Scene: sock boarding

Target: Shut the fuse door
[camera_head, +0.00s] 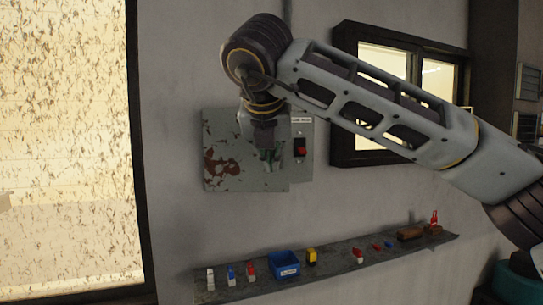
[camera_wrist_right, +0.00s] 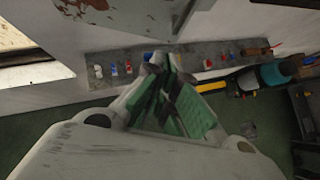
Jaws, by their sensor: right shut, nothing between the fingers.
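A grey fuse box with a rust-patched door (camera_head: 222,150) hangs on the wall in the camera_head view. The door lies roughly flat across the box's left part; I cannot tell whether a gap remains at its edge. A red switch (camera_head: 300,147) sits on the box's right part under a small label. My right gripper (camera_head: 270,156) points down in front of the door's right side, its fingers shut and empty. I cannot tell whether it touches the door. The wrist view shows the green-padded fingers (camera_wrist_right: 166,66) below the grey, rust-marked panel (camera_wrist_right: 148,14). My left gripper is not in view.
Below the box, a wall shelf (camera_head: 345,257) carries a blue bin (camera_head: 285,264), a yellow item (camera_head: 312,256) and several small coloured pieces. A dark-framed window (camera_head: 345,100) lies behind my right arm. A large speckled window (camera_head: 65,140) fills the left.

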